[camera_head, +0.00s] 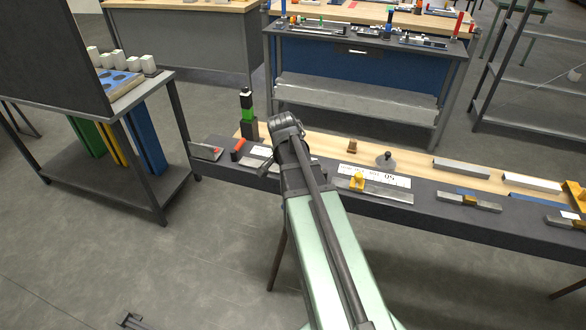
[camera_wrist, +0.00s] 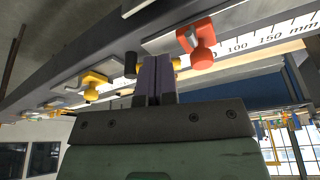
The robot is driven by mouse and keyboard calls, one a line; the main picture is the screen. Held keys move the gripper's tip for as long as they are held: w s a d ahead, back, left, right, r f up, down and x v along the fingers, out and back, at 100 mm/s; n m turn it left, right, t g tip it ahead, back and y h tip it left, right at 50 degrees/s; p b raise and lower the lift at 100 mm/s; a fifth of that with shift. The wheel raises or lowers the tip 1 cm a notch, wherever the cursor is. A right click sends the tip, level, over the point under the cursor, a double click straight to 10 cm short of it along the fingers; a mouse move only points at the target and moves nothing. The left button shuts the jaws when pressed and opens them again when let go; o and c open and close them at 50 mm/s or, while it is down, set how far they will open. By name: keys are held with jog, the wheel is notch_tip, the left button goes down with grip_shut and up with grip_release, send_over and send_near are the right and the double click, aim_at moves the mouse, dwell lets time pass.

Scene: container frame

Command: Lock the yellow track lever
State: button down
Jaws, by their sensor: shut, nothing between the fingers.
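A yellow lever (camera_head: 357,182) stands on a metal track along the front of the bench, right of my arm in the head view. In the wrist view a yellow knob-shaped lever (camera_wrist: 92,86) sits on a plate to the left of my fingers. I cannot tell whether both views show the same lever. My gripper (camera_wrist: 155,72) is shut and empty, with its fingers together. Its tips are close to a black knob (camera_wrist: 130,65) and a small yellow part (camera_wrist: 176,63), partly hidden by the fingers. Contact is unclear. In the head view my arm hides the gripper.
A red knob (camera_wrist: 201,55) is right of the fingers, beside a millimetre scale (camera_wrist: 262,40). On the bench stand a black-and-green post (camera_head: 248,113), a grey knob (camera_head: 385,160) and several metal bars. A shelved table (camera_head: 165,85) stands left; open floor lies in front.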

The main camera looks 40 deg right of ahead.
jog(key=shift+w+d+f+b, duration=0.25)
jog(key=shift+d+f, duration=0.3)
jog(key=shift+d, duration=0.2)
jog(key=shift+w+d+f+b, duration=0.25)
jog(key=shift+d+f, duration=0.25)
jog(key=shift+d, duration=0.25)
jog(key=shift+w+d+f+b, duration=0.15)
jog(key=shift+d+f+b, duration=0.1)
jog(key=shift+d+f, duration=0.4)
jog(key=shift+d+r, duration=0.1)
jog(key=shift+d, duration=0.1)
